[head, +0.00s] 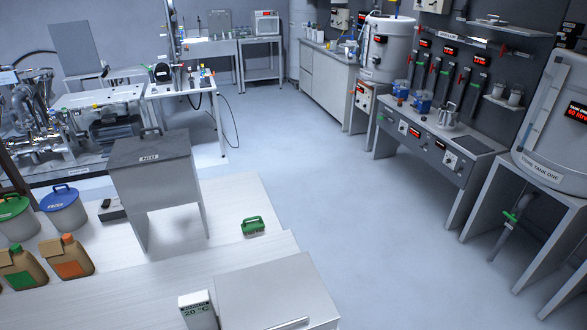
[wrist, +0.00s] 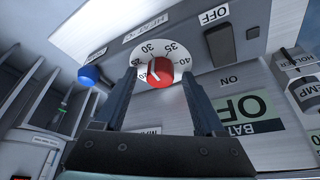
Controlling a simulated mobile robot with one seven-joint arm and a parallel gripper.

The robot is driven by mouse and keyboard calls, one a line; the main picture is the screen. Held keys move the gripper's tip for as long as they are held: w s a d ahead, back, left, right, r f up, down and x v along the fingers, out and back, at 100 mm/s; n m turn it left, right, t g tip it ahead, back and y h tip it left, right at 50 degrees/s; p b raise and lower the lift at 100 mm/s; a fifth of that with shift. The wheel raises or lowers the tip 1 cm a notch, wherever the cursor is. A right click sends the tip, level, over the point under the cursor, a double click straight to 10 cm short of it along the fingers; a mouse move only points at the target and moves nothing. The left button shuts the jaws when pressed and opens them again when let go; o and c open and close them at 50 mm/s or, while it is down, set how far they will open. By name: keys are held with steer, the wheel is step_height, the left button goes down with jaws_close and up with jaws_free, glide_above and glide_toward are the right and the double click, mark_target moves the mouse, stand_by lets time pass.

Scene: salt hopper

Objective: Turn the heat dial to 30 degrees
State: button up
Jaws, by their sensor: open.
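The heat dial (wrist: 161,75) is a red knob on a white round scale in the wrist view, with 25, 30, 35 and 40 readable around it. A pale pointer mark shows on the knob's left part; its exact reading is hard to tell. My gripper (wrist: 160,82) is open, with one dark finger to each side of the knob in the picture. I cannot tell whether either finger touches it. In the head view, my gripper does not show and I cannot make out this dial for sure.
A black rocker switch (wrist: 220,46) sits right of the dial, between OFF and ON labels. A blue knob (wrist: 90,75) is to the left. A green "OFF" sign (wrist: 243,112) is at lower right.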

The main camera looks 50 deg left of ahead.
steer(key=b+v, duration=0.1)
steer(key=v, duration=1.2)
steer(key=shift+b, duration=0.3)
